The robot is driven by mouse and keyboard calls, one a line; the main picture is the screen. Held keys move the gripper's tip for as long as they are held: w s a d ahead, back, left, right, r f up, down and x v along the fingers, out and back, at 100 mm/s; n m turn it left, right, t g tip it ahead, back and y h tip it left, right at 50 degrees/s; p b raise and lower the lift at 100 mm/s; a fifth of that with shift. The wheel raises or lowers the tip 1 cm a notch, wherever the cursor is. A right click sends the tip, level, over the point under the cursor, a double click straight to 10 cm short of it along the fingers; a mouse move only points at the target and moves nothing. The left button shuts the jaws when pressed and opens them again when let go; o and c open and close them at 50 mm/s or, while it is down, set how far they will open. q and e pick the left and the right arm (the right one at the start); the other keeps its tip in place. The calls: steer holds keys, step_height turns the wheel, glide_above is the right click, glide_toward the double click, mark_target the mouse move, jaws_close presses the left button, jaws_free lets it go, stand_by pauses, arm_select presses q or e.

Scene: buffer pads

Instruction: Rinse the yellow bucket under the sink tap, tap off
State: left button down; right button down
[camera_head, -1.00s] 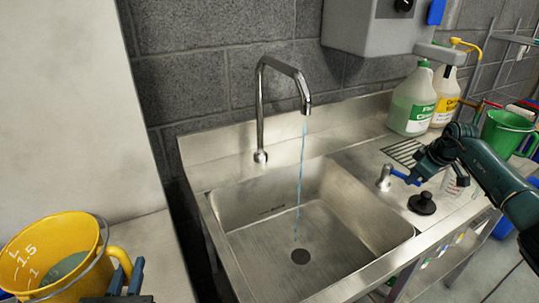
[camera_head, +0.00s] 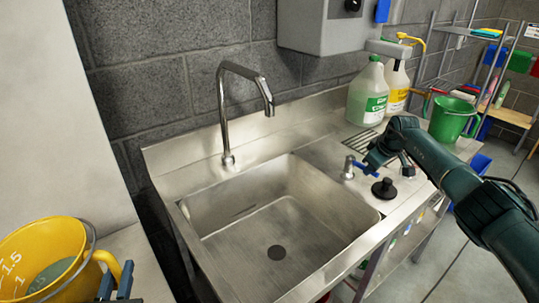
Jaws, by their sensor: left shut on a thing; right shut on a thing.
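The yellow bucket (camera_head: 92,275) is at the lower left, partly cut off by the picture edge, with measuring marks inside. My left gripper (camera_head: 117,283) is shut on the bucket's side handle; its lower part is out of frame. The sink tap (camera_head: 224,110) stands over the steel sink basin (camera_head: 320,238), with no water stream visible from its spout. My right gripper (camera_head: 371,164) is shut on the blue tap lever (camera_head: 364,168) at the valve on the sink's right ledge; its fingers partly hide the lever.
A black stopper (camera_head: 384,188) stands on the ledge beside the valve. A green-labelled jug (camera_head: 367,95), a yellow-labelled jug (camera_head: 398,85) and a green bucket (camera_head: 452,119) stand further back right.

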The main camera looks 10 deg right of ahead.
steer(key=shift+f, duration=0.1)
steer(key=c, duration=1.4)
jaws_free()
steer(key=v, duration=1.2)
